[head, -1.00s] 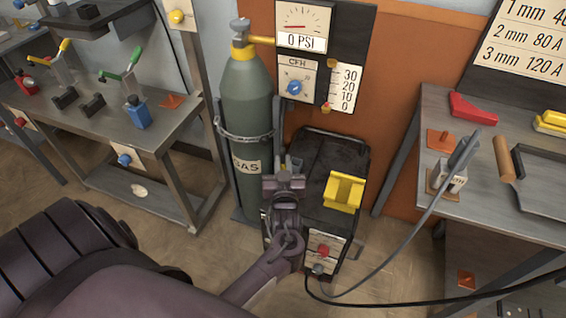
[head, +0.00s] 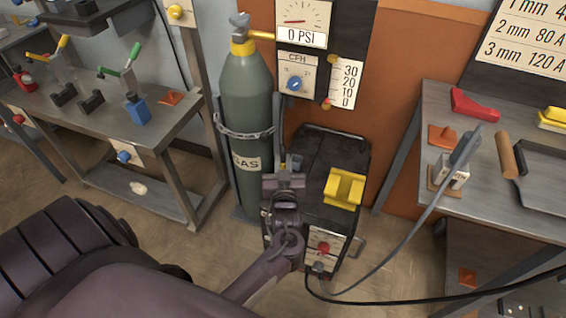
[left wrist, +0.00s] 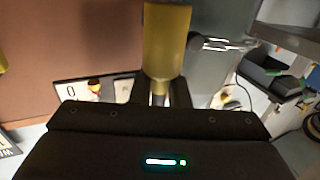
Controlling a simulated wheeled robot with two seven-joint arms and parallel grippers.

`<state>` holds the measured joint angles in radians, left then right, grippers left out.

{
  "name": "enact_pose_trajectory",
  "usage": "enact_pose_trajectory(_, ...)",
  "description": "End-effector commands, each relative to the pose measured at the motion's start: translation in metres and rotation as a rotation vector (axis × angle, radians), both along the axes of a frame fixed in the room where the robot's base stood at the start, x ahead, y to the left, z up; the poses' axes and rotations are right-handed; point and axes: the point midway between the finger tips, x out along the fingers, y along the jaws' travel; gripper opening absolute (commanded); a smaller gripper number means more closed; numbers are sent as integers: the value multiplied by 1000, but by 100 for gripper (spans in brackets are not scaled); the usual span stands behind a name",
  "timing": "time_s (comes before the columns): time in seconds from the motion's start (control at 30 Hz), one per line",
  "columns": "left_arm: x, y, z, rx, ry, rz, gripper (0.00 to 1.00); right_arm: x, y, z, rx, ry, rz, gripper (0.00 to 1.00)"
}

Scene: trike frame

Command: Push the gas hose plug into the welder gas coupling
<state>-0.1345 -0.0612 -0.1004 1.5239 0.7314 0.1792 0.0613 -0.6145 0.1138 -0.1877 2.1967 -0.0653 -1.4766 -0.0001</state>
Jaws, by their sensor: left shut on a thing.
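The welder (head: 325,148) is a dark box on the floor beside the green gas cylinder (head: 247,105). My left gripper (head: 284,172) is over the welder's left side, close to the cylinder, and hides what lies beneath it. In the left wrist view its fingers (left wrist: 158,94) are shut on the narrow end of a yellow cylindrical piece (left wrist: 167,42), which looks like the gas hose plug. I cannot make out the gas coupling, nor whether the plug touches it. My right gripper is not in view.
A yellow bracket (head: 345,188) sits on the welder top. A gauge panel (head: 322,50) reading 0 PSI stands behind. A bench (head: 440,185) with a torch (head: 460,160) is at the right, a workbench (head: 75,130) at the left. Cables run from the welder's front.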

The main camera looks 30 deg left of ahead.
Motion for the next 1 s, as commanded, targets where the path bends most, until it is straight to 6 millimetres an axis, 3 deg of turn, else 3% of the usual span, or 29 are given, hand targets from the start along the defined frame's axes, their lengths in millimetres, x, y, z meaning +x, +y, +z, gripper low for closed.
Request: enact_pose_trajectory(1.0,0,0,1,0,-1,0,0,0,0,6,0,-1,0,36)
